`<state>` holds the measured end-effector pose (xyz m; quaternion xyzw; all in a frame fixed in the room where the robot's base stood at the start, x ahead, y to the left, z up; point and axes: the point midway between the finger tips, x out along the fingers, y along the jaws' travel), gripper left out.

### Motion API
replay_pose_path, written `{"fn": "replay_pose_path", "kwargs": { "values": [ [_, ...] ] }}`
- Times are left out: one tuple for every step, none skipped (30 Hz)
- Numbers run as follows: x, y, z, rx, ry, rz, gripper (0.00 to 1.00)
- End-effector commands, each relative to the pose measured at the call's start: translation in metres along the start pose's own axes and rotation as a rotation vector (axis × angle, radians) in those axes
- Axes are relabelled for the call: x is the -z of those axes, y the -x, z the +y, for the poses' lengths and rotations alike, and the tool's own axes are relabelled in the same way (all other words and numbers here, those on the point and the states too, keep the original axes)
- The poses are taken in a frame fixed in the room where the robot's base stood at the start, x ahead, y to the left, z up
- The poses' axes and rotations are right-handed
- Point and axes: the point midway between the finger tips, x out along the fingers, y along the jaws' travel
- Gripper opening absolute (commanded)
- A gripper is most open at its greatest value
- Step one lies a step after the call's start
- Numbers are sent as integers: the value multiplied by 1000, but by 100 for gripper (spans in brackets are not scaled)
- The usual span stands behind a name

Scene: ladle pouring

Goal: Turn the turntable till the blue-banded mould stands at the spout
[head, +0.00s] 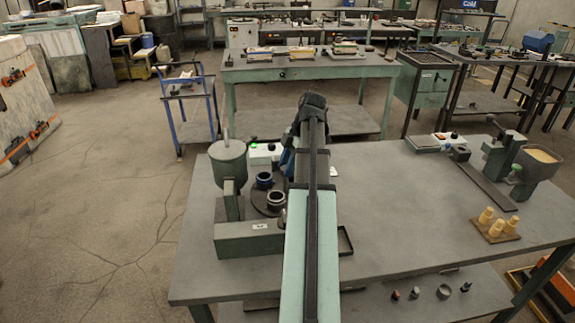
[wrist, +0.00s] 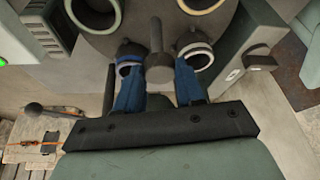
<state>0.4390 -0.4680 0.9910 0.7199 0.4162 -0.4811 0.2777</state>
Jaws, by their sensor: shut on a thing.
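The turntable (head: 258,205) is a dark round plate beside the pouring stand, partly hidden by my arm; its grey face (wrist: 145,38) fills the top of the wrist view. The blue-banded mould (head: 264,180) stands on it; in the wrist view a blue-ringed mould (wrist: 128,62) sits behind my left finger. A dark mould (head: 276,199) stands closer to the camera. My gripper (wrist: 159,85) has its blue fingers on either side of a grey upright peg (wrist: 157,50) on the turntable and is shut on it. The grey pouring cup (head: 228,150) stands left of the turntable; its spout is not clear.
The stand's labelled base (head: 235,240) lies close to the turntable. A white box with a green light (head: 265,153) is behind it. Yellow pieces (head: 490,222) and a hopper (head: 538,160) stand far right. The middle right of the bench (head: 400,205) is clear.

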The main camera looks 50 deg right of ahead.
Motion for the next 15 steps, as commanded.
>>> {"fn": "replay_pose_path", "kwargs": {
  "values": [
    [0, 1, 1, -3, 2, 1, 0],
    [0, 1, 1, -3, 2, 1, 0],
    [0, 1, 1, -3, 2, 1, 0],
    [0, 1, 2, -3, 2, 1, 0],
    [0, 1, 2, -3, 2, 1, 0],
    [0, 1, 2, -3, 1, 1, 0],
    [0, 1, 2, -3, 1, 1, 0],
    [0, 1, 2, -3, 1, 1, 40],
    [0, 1, 1, -3, 1, 1, 43],
    [0, 1, 1, -3, 1, 1, 46],
    [0, 1, 1, -3, 1, 1, 49],
    [0, 1, 1, -2, 1, 1, 53],
    [0, 1, 1, -2, 1, 1, 56],
    [0, 1, 1, -2, 1, 0, 59],
    [0, 1, 1, -2, 0, 0, 62]
  ]
}}
